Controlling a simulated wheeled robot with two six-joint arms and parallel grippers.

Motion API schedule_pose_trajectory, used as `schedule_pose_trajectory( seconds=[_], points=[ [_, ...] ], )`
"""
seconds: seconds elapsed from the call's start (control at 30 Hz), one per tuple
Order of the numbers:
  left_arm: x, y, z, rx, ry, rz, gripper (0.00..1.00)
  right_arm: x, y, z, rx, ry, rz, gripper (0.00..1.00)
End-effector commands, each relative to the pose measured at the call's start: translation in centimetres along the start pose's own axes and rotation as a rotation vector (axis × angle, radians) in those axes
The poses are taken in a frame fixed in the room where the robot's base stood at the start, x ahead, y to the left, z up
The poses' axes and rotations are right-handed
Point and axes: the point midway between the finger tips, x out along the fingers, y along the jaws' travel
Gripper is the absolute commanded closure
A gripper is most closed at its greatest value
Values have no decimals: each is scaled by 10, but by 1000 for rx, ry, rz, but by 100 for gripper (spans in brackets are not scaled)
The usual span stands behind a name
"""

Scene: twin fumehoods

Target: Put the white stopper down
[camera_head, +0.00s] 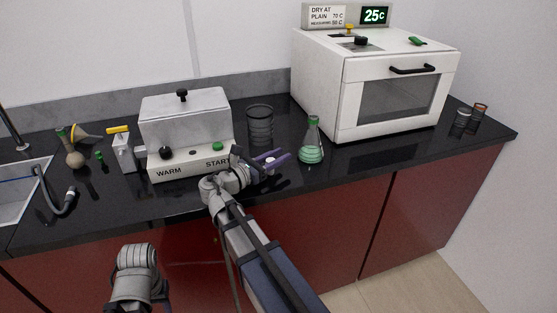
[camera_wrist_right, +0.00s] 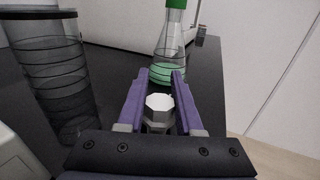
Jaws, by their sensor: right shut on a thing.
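The white stopper (camera_wrist_right: 160,103) is a small faceted piece between the purple fingers of my right gripper (camera_wrist_right: 161,84) in the wrist view. In the head view the stopper (camera_head: 269,160) is a small white spot in the right gripper (camera_head: 274,160), which is over the black counter (camera_head: 330,176) near its front edge. The fingers are shut on the stopper. Whether the stopper touches the counter I cannot tell. A conical flask with green liquid (camera_head: 311,146) stands just right of the gripper, and beyond the fingers in the wrist view (camera_wrist_right: 171,48). My left arm shows at the bottom left; its gripper is not visible.
A dark ringed glass cylinder (camera_head: 260,125) stands behind the gripper. A white warming box (camera_head: 190,162) is to the left, and a white oven (camera_head: 395,95) is behind at right. Small jars (camera_head: 462,119) stand at the far right. Some counter right of the flask is bare.

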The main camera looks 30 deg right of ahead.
Motion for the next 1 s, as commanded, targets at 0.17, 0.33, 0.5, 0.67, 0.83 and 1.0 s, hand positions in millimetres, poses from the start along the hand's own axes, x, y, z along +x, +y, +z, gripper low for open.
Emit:
schedule_pose_trajectory(
  seconds=[0.17,0.33,0.5,0.67,0.83,1.0],
  points=[
    [3,0,0,0,0,0,50,0,0,-3,0,0,0,100],
    [2,0,0,0,0,0,50,0,0,-2,0,0,0,52],
    [2,0,0,0,0,0,50,0,0,-2,0,0,0,36],
    [2,0,0,0,0,0,50,0,0,-2,0,0,0,36],
    [-2,0,0,0,0,0,50,-2,0,2,0,0,1,36],
    [-1,0,0,0,0,0,50,-33,1,1,0,0,5,36]
  ],
)
